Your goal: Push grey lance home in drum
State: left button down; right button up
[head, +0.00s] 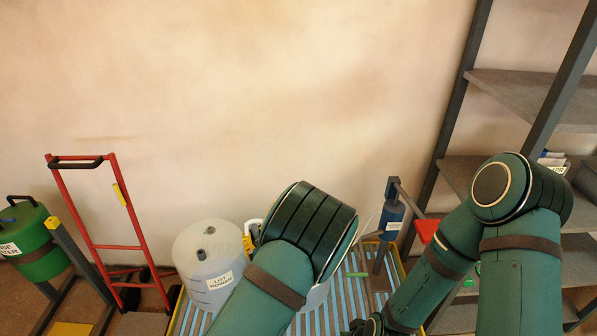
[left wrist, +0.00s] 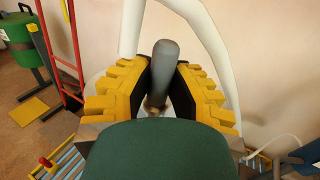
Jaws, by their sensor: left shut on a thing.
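The grey lance (left wrist: 165,70) stands upright between the yellow-and-black fingers of my left gripper (left wrist: 157,88), which is shut on it. A thick white hose (left wrist: 205,40) arches around the lance. In the head view my left arm hides most of the left gripper; only some yellow finger (head: 248,243) and a bit of white hose (head: 253,226) show. A pale drum (head: 316,297) is mostly hidden behind that arm. The lance's lower end and how deep it sits cannot be seen. My right gripper (head: 368,326) shows only as a dark part at the bottom edge.
A pale drum labelled LOT NUMBER (head: 195,262) stands left of my left arm on a blue slatted platform (head: 353,290). A blue cylinder on a stand (head: 391,220) is between my arms. A red hand truck (head: 103,246) and green drum (head: 38,243) are left; shelves (head: 540,100) right.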

pick_arm(q)
jog(key=w+d+r, duration=0.4)
jog(key=w+d, duration=0.1)
jog(key=w, duration=0.2)
jog(key=w+d+r+m+t+h, duration=0.1)
jog(key=w+d+r, duration=0.4)
jog(key=w, duration=0.3)
jog(key=shift+w+d+h, duration=0.15)
jog(key=shift+d+h, duration=0.15)
jog(key=shift+d, duration=0.25)
jog(key=shift+f+b, duration=2.3)
jog(key=shift+f, duration=0.6)
jog(key=shift+b, duration=0.45)
